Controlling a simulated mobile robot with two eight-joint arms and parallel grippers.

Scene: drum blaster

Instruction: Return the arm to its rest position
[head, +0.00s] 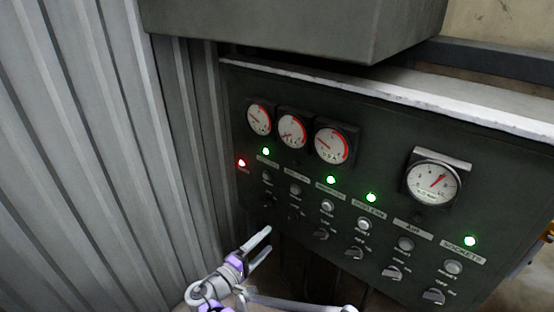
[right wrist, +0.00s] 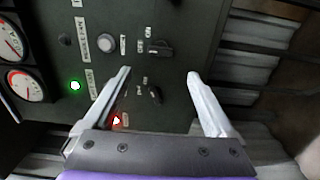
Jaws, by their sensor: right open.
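My right gripper (head: 266,241) is in the lower middle of the head view, in front of the lower left part of a dark control panel (head: 390,130). Its two fingers are apart with nothing between them. In the right wrist view the open fingers (right wrist: 158,75) point at the panel (right wrist: 185,75), with a black rotary switch (right wrist: 155,95) showing in the gap behind them. I see no contact with the panel, but the exact distance is hard to tell. My left gripper is not in view.
The panel has round gauges (head: 333,145), several lit green lamps (head: 330,180), one red lamp (head: 241,162), and a row of rotary switches (head: 354,252). A corrugated metal wall (head: 80,160) stands at left. A grey box (head: 290,25) overhangs the panel's top.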

